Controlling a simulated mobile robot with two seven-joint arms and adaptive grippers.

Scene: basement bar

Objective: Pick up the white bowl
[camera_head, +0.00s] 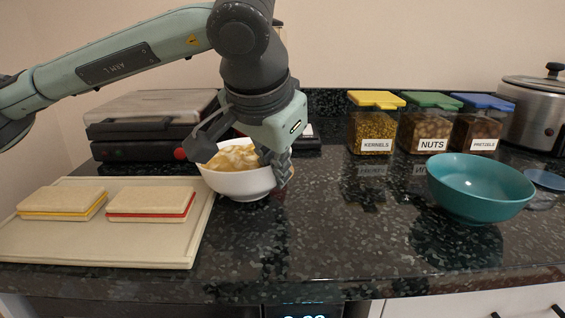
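The white bowl (238,184) stands upright on the dark speckled counter, just right of the cutting board. It holds a yellowish, creamy food (236,157). My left gripper (237,165) is over the bowl from above, with its fingers spread wide. One finger is by the bowl's left rim and the other overlaps its right side. I cannot tell whether the fingers touch the bowl. The gripper hides part of the bowl's back and right rim. My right gripper is not in view.
A cutting board (100,251) with two sandwiches lies at left. A teal bowl (478,190), labelled containers (425,125) and a metal cooker (535,118) are at right. The counter between the bowls (345,225) is clear.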

